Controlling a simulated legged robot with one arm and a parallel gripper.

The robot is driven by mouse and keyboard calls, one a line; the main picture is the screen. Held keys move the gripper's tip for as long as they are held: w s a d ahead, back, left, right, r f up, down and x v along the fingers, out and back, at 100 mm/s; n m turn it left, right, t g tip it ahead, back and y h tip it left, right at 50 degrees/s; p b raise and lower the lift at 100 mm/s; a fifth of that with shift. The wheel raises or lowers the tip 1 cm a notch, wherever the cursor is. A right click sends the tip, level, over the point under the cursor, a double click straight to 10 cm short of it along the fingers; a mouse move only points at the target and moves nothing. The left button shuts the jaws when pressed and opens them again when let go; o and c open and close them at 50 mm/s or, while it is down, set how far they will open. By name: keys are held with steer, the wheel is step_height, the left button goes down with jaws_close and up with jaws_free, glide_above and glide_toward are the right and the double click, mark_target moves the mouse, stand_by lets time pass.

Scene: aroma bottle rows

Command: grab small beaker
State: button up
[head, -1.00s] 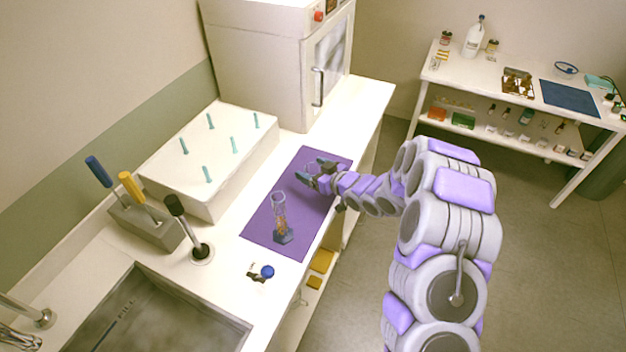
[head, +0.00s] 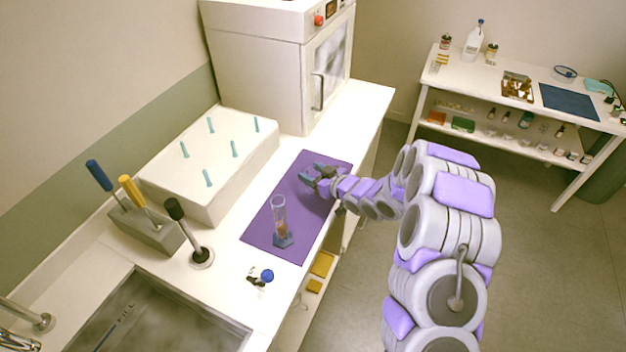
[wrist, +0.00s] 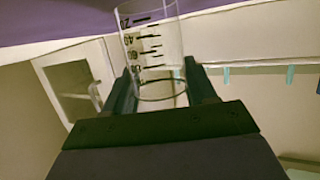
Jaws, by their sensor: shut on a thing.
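The small beaker (wrist: 153,48) is clear glass with dark graduation marks. In the wrist view it stands between the two fingers of my gripper (wrist: 160,88), which is shut on it. In the head view my gripper (head: 318,176) is over the far part of the purple mat (head: 262,222). The beaker is too small and too covered by the fingers to make out there. I cannot tell whether it touches the mat.
A tall glass cylinder (head: 279,211) on a dark foot stands on the near part of the mat. A white peg rack (head: 215,150) is to the left. An oven (head: 270,65) stands behind. A blue-capped item (head: 267,276) lies near the sink (head: 160,315).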

steer(key=shift+r, duration=0.45)
steer(key=s+r+p, duration=0.4)
steer(key=s+p, duration=0.5)
steer(key=s, duration=0.6)
steer(key=shift+s+r, duration=0.15)
steer(key=shift+s, duration=0.2)
